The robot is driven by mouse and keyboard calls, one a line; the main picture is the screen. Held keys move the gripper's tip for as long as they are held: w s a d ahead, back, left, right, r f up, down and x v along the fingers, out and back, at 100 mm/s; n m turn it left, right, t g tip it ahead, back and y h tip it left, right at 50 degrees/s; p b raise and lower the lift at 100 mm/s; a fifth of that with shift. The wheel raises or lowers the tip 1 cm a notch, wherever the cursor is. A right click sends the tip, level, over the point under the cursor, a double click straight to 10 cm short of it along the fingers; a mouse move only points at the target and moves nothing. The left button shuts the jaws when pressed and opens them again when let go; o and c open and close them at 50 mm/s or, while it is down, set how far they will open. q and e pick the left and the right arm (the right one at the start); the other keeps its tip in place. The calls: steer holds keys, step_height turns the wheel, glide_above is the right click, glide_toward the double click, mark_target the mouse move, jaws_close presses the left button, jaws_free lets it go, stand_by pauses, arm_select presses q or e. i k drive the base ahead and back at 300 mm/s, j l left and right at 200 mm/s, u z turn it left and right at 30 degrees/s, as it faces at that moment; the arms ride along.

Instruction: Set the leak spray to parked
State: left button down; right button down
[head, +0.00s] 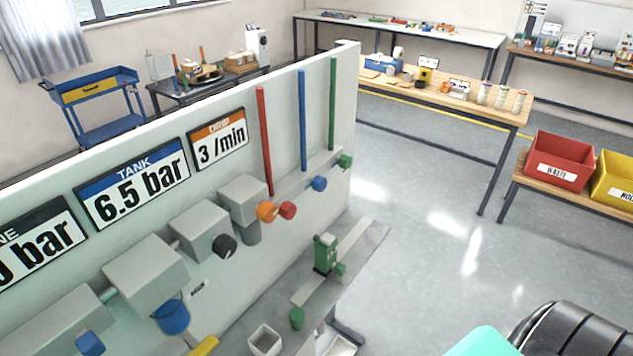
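No label reading leak spray is legible, so I cannot tell for sure which thing it is. A small green cylinder (297,318) stands on the bench at the foot of the panel, next to a white open box. Behind it, a green device (325,254) sits on a light rail on the bench. The grey panel (294,95) carries grey boxes with an orange knob (266,211), a red knob (288,210), a black knob (224,246), a blue knob (319,184) and a green knob (345,161). Neither gripper shows.
Signs on the panel read TANK 6.5 bar (134,184) and DRIP 3 /min (218,140). A red WASTE bin (558,162) and a yellow bin (612,180) stand at right. The floor between is clear.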

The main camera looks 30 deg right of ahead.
mark_target(326, 257)
steer(key=z, duration=1.1)
